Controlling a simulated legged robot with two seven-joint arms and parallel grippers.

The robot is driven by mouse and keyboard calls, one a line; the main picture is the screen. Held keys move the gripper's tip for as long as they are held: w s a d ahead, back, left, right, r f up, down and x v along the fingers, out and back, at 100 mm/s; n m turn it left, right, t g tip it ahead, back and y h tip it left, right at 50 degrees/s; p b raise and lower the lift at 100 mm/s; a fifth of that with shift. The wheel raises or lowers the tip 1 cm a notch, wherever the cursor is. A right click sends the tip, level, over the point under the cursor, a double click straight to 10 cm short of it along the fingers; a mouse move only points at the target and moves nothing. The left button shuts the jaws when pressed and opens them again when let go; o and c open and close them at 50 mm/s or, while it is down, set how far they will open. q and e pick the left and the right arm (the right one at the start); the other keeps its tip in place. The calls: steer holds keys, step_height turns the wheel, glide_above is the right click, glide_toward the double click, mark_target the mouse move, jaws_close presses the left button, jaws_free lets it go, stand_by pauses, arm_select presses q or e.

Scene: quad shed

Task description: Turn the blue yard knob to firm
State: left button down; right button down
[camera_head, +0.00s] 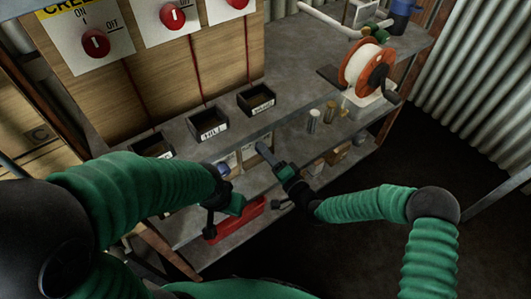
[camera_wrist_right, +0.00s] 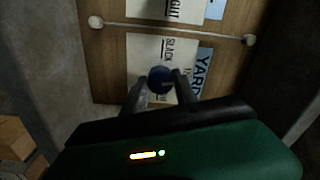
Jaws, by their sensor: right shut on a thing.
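The blue yard knob (camera_wrist_right: 160,80) sits on a white card beside a blue strip lettered "YARD" in the right wrist view. The word "SLACK" shows on the card above the knob; the rest of the lettering is partly hidden, and I cannot read the knob's setting. My right gripper (camera_wrist_right: 161,87) is shut on the knob, one finger on each side. In the head view my right gripper (camera_head: 264,149) reaches under the bench edge, and the knob is hidden there. My left gripper (camera_head: 219,207) is above a red case, apart from the knob; its jaws are unclear.
The wooden panel (camera_wrist_right: 112,75) has a second card above and a white cord between two pegs. The metal bench (camera_head: 300,75) carries dark bins (camera_head: 208,126) and an orange reel (camera_head: 367,68). A red case (camera_head: 238,222) lies on the lower shelf. Dark floor is clear at right.

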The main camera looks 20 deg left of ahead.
steer(key=shift+d+f+m, duration=0.15)
steer(key=shift+f+m, duration=0.05)
steer(key=shift+m, duration=0.7)
steer(key=shift+w, duration=0.1)
steer(key=c, duration=1)
jaws_free()
steer(key=shift+o, duration=0.2)
steer(key=shift+r, duration=0.1)
steer(key=p+v, duration=0.4)
steer(key=v, duration=1.3)
